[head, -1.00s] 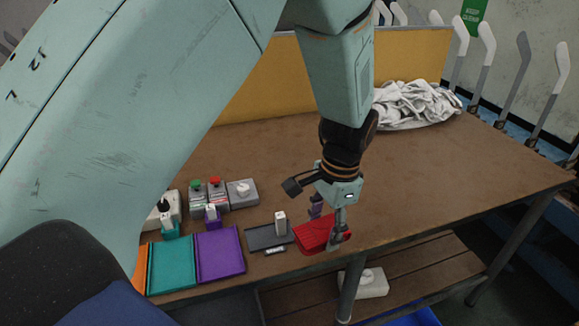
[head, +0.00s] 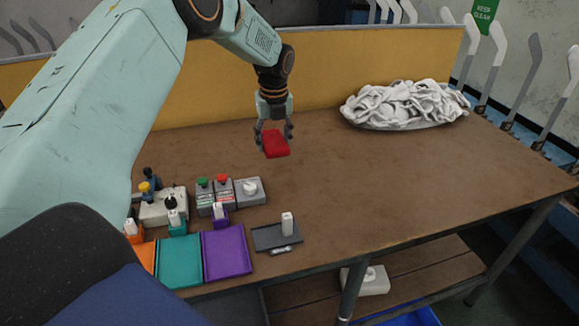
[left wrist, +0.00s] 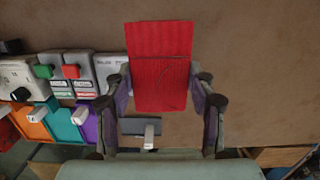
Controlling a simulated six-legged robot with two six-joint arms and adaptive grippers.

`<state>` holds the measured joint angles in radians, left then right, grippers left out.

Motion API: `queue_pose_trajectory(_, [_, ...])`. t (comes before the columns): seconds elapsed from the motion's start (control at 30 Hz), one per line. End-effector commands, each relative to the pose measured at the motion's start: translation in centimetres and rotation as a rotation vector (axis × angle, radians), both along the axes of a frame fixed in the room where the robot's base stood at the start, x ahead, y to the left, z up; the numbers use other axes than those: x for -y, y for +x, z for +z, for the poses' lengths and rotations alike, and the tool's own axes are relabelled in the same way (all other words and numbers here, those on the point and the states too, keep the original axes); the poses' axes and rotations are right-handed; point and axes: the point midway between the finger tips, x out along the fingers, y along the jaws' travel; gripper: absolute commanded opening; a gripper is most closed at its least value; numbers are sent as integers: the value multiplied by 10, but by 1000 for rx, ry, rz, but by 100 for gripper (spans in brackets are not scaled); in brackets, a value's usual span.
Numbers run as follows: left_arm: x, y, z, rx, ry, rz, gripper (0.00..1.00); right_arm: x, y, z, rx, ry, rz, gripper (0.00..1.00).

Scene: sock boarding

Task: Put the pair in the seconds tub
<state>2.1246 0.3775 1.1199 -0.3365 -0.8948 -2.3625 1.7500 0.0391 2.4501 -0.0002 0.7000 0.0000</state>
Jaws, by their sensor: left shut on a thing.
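The red folded pair (head: 276,144) is in my left gripper (head: 274,133), held above the back middle of the table. In the left wrist view the red pair (left wrist: 160,68) lies flat between the two fingers (left wrist: 162,100), which grip its sides. A blue tub (head: 408,317) shows only in part on the floor below the table's front edge. I cannot tell from these frames whether it is the seconds tub. My right gripper is not in view.
Orange, teal (head: 180,261) and purple (head: 225,253) trays and a grey tray (head: 268,239) line the front left. Control boxes (head: 223,193) stand behind them. A white cloth heap (head: 405,104) lies at the back right. The table's middle and right are clear.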

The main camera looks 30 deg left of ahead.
Motion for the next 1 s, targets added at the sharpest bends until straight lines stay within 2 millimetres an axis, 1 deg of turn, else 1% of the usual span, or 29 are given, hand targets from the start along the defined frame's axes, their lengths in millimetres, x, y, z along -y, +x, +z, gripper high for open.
queue_pose_trajectory(0.03, [-6, 1, 1, 2, 0, -18, 24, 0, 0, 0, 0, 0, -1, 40])
queue_pose_trajectory(0.13, [-10, 2, -2, -1, 0, -44, 24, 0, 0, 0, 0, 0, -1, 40])
queue_pose_trajectory(0.17, [-10, 2, -6, -1, 0, -47, 24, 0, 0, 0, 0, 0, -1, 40])
queue_pose_trajectory(0.3, [-10, 2, -33, -4, 1, -50, 24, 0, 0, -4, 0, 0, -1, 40])
queue_pose_trajectory(0.4, [-10, 2, -49, -3, 0, -50, 24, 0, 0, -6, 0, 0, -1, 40])
queue_pose_trajectory(0.5, [-9, 3, -59, -1, 0, -49, 24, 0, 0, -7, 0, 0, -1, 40])
queue_pose_trajectory(0.67, [-9, 3, -68, 0, 0, -49, 24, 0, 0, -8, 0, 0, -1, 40])
queue_pose_trajectory(0.83, [-9, 2, -93, -2, 0, -49, 24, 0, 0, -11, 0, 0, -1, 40])
queue_pose_trajectory(0.9, [-9, 2, -99, -1, 0, -48, 24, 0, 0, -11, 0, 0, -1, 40])
queue_pose_trajectory(1.0, [-9, 3, -99, 2, 0, -48, 24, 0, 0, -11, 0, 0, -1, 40])
